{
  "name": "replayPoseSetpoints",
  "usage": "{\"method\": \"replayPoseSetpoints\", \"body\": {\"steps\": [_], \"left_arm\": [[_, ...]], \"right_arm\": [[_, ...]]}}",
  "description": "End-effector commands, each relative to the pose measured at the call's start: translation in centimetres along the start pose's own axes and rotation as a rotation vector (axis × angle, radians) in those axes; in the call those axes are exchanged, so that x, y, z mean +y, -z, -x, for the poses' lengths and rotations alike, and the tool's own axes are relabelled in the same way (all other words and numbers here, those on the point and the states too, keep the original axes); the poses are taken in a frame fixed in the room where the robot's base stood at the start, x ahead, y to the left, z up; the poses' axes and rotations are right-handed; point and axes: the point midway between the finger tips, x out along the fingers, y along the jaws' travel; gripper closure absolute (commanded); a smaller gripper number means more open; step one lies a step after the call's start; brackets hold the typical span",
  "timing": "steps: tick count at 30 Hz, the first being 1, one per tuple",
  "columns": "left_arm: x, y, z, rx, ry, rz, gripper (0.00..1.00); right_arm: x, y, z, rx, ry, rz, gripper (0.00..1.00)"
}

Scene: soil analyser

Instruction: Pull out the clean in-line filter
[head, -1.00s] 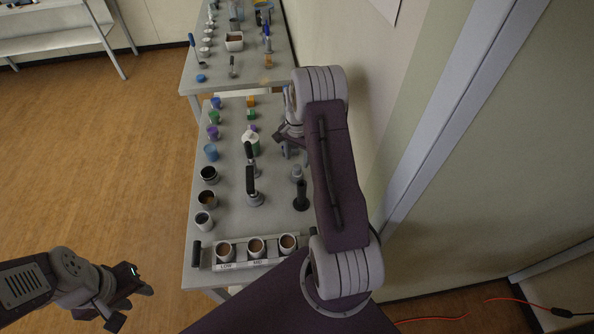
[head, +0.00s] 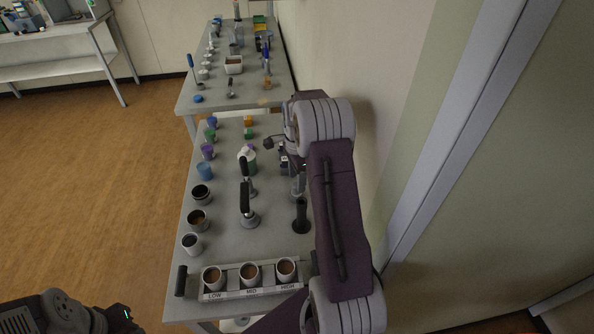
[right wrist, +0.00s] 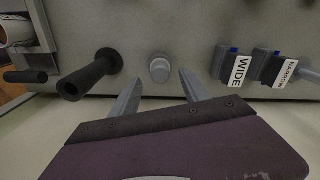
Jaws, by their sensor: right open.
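A short light-grey cylinder with a round cap (right wrist: 159,68) stands on the bench in the right wrist view; it may be the in-line filter, but no label on it shows. It also shows in the head view (head: 298,184), beside my right arm. My right gripper (right wrist: 159,78) is open, with one finger toward each side of the grey cylinder; contact cannot be told. In the head view its fingers are largely hidden by my arm. My left gripper (head: 121,319) is at the bottom left edge, only partly in view, away from the bench.
A black upright cylinder (right wrist: 90,74) is left of the grey one. Boxes marked WIDE (right wrist: 232,66) and NARROW (right wrist: 282,70) are to its right. The bench (head: 222,229) also carries a LOW/MID/HIGH cup rack (head: 224,296), pots and black-handled tools. A wall (head: 370,100) is close on the right.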

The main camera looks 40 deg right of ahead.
Motion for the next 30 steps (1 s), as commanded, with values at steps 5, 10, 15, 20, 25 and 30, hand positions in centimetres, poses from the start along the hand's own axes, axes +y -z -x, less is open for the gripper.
{"method": "replayPoseSetpoints", "body": {"steps": [5, 10, 15, 20, 25, 30], "left_arm": [[0.0, 0.0, -0.3, 0.000, 0.000, 0.000, 0.64], [0.0, 0.0, -0.3, 0.000, 0.000, 0.000, 0.64], [0.0, 0.0, -0.3, 0.000, 0.000, 0.000, 0.64], [0.0, 0.0, -0.3, 0.000, 0.000, 0.000, 0.64], [0.0, 0.0, -0.3, 0.000, 0.000, 0.000, 0.64], [0.0, 0.0, -0.3, 0.000, 0.000, 0.000, 0.64]], "right_arm": [[0.0, 0.0, -3.0, 0.000, -0.002, 0.000, 0.46], [0.0, 0.0, -4.0, 0.000, 0.001, 0.001, 0.46], [0.0, 0.0, -4.1, 0.000, 0.001, 0.001, 0.46], [0.0, 0.0, -4.0, 0.000, 0.001, 0.001, 0.77], [0.0, 0.0, -4.0, 0.000, 0.001, 0.001, 1.00], [0.0, 0.0, -4.0, 0.000, 0.001, 0.001, 1.00]]}}
